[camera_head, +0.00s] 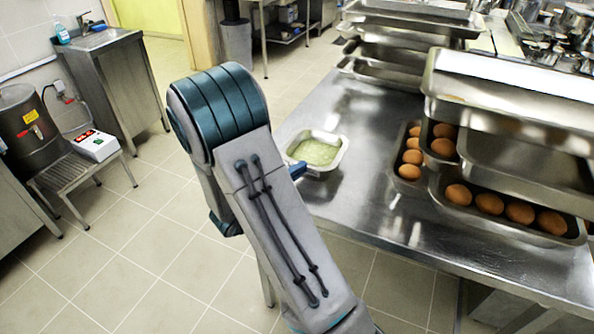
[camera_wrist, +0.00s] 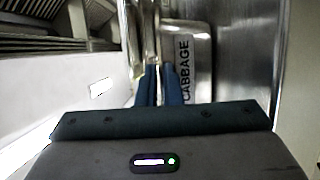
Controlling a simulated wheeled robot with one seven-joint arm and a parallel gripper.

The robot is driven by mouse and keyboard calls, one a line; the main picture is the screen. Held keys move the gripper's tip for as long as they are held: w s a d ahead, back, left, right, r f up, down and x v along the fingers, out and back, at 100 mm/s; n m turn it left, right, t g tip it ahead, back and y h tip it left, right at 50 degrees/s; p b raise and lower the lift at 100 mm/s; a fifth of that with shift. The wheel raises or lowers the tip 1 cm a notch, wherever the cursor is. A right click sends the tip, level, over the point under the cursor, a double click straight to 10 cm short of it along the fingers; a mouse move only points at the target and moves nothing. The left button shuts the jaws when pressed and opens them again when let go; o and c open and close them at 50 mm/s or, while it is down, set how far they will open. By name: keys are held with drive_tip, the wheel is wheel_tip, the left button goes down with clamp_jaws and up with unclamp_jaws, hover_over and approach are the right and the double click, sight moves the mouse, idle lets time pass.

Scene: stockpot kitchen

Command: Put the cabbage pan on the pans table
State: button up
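The cabbage pan (camera_head: 341,158) is a small steel pan with pale green shredded contents. It shows at the left edge of the steel table (camera_head: 345,115); whether it rests on the table or is just above it I cannot tell. In the wrist view the pan (camera_wrist: 203,45) carries the word CABBAGE on its side. My gripper (camera_wrist: 160,70) has its blue fingers close together with a thin strip of the pan's edge between them, so it looks shut on the pan. In the head view my arm hides most of the gripper; only a blue finger shows beside the pan.
Steel pans of brown eggs (camera_head: 490,203) stand on the table's right part, with larger trays (camera_head: 510,90) stacked over them. More stacked trays (camera_head: 400,45) stand at the back. Bare tabletop lies between. A sink cabinet (camera_head: 115,85) and an urn (camera_head: 25,125) are at the left.

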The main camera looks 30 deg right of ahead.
drive_tip(key=o, duration=0.3)
drive_tip(key=v, duration=1.2)
drive_tip(key=w+a+r+m+t+y, duration=0.1)
drive_tip(key=w+a+m+t+y, duration=0.1)
drive_tip(key=w+t+y, duration=0.5)
drive_tip(key=w+a+r+g+y, duration=0.1)
drive_tip(key=a+r+y, duration=0.4)
drive_tip(key=y, duration=0.5)
drive_tip(key=s+d+g, duration=0.2)
drive_tip(key=s+g, duration=0.2)
drive_tip(key=s, duration=0.7)
drive_tip(key=s+d+m+g, duration=0.1)
drive_tip(key=s+d+g, duration=0.2)
drive_tip(key=s, duration=0.9)
drive_tip(key=shift+r+g+y, duration=0.2)
drive_tip(key=shift+g+y, duration=0.1)
drive_tip(key=shift+g, duration=0.6)
